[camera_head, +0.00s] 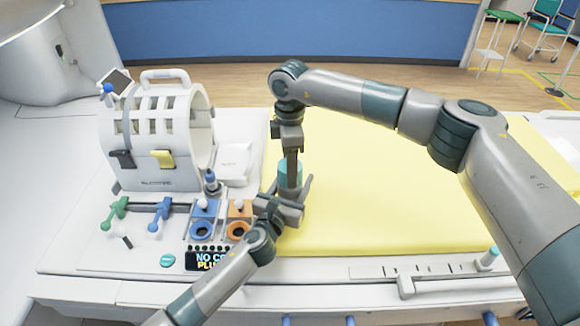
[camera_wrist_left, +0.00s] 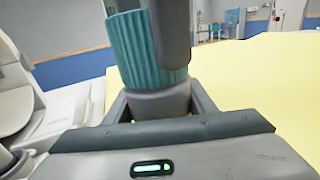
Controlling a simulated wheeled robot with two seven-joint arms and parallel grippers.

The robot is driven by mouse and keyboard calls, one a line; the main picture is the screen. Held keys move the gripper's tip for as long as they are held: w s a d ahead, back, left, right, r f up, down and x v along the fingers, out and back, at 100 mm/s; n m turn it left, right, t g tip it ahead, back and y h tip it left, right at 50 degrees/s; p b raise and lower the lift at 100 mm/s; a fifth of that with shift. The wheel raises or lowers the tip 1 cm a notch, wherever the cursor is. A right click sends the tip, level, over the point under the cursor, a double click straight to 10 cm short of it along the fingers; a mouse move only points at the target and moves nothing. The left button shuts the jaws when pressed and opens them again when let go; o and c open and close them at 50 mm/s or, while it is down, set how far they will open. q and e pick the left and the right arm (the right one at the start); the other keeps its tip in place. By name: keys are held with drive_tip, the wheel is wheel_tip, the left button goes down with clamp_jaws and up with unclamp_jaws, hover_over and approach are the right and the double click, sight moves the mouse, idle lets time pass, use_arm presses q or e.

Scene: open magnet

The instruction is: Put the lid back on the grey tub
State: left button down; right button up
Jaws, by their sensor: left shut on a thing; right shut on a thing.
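The ribbed teal lid (camera_head: 284,176) is upright over the front left part of the yellow pad. It fills the upper middle of the left wrist view (camera_wrist_left: 136,50). My right gripper (camera_head: 291,168) comes down from above and is shut on the lid. The grey tub (camera_wrist_left: 160,102) is directly under the lid, between the fingers of my left gripper (camera_head: 292,197), which is shut on it. In the left wrist view the lid's lower edge meets the tub's top with no visible gap. I cannot tell whether it is fully seated.
The yellow pad (camera_head: 400,215) is mostly clear to the right. A white head coil (camera_head: 160,130) stands at the left. Blue (camera_head: 204,210) and orange (camera_head: 240,209) sockets and green (camera_head: 114,212) and blue (camera_head: 160,214) plugs lie close to my left arm.

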drive_tip(key=shift+m, duration=1.1)
drive_tip(key=shift+s+a+m, duration=0.1)
drive_tip(key=shift+a+m, duration=0.15)
drive_tip(key=shift+m, duration=0.75)
drive_tip(key=shift+d+m, duration=0.15)
drive_tip(key=shift+m, duration=0.85)
drive_tip(key=shift+r, duration=0.1)
drive_tip(key=o, duration=1)
